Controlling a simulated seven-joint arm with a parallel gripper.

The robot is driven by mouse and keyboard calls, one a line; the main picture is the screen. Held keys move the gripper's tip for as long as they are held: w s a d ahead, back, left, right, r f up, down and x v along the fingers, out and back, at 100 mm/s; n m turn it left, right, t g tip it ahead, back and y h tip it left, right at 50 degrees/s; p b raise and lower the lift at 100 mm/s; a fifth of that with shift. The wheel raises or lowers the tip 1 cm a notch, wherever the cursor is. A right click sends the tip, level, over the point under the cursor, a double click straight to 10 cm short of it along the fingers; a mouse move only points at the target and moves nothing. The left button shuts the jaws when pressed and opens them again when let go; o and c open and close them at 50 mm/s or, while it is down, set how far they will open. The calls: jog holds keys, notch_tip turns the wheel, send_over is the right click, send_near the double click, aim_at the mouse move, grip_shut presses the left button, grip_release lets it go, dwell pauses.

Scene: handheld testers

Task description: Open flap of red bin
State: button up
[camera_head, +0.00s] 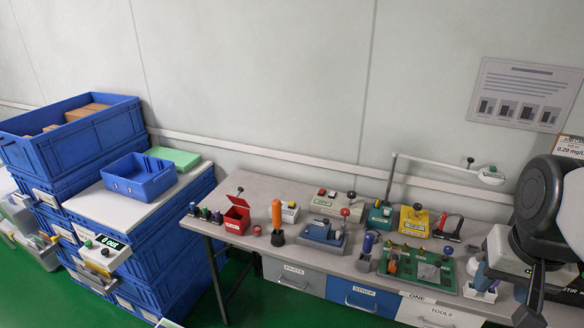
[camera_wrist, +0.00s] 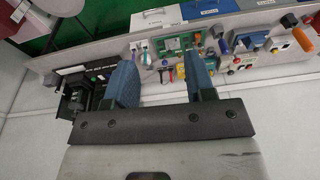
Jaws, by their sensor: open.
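The red bin (camera_head: 237,218) is a small box standing near the left end of the workbench, in the head view. Its red flap (camera_head: 236,201) slopes at the top, with a dark knob on a thin stem above it. I cannot tell clearly how far the flap stands open. My gripper (camera_wrist: 163,75) is open and empty in the wrist view, with its two blue fingers well apart. My arm is at the right edge of the head view, far from the red bin. I cannot make out the bin clearly in the wrist view.
An orange-handled tool (camera_head: 277,214) stands right of the bin, and several small knobbed testers stand to its left. More devices and a lamp (camera_head: 490,175) crowd the workbench (camera_head: 340,262) toward my arm. Blue crates (camera_head: 75,135) are stacked at the left.

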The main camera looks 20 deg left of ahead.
jog(key=w+a+r+g, duration=0.1)
jog(key=w+a+r, duration=0.2)
jog(key=w+a, duration=0.45)
jog(key=w+a+r+g, duration=0.15)
jog(key=w+a, duration=0.25)
jog(key=w, duration=0.7)
jog(key=w+a+f, duration=0.1)
jog(key=w+a, duration=1.4)
jog(key=a, duration=0.2)
jog(key=w+a+f+g, duration=0.1)
jog(key=w+a+f, duration=0.2)
jog(key=a, duration=0.4)
jog(key=w+a+f+g, duration=0.1)
jog(key=w+a+f, duration=0.2)
jog(key=a, duration=0.3)
jog(key=w+a+f+g, duration=0.1)
jog(key=w+a+f, duration=0.15)
jog(key=a, duration=0.45)
jog(key=a+f, duration=0.6)
jog(key=a, duration=0.4)
jog(key=a+f+g, duration=0.1)
jog(key=a+f, duration=0.6)
jog(key=a, duration=0.4)
jog(key=shift+w, duration=0.45)
jog(key=shift+f, duration=0.1)
jog(key=shift+x, duration=3.8)
jog(key=shift+s+d, duration=0.1)
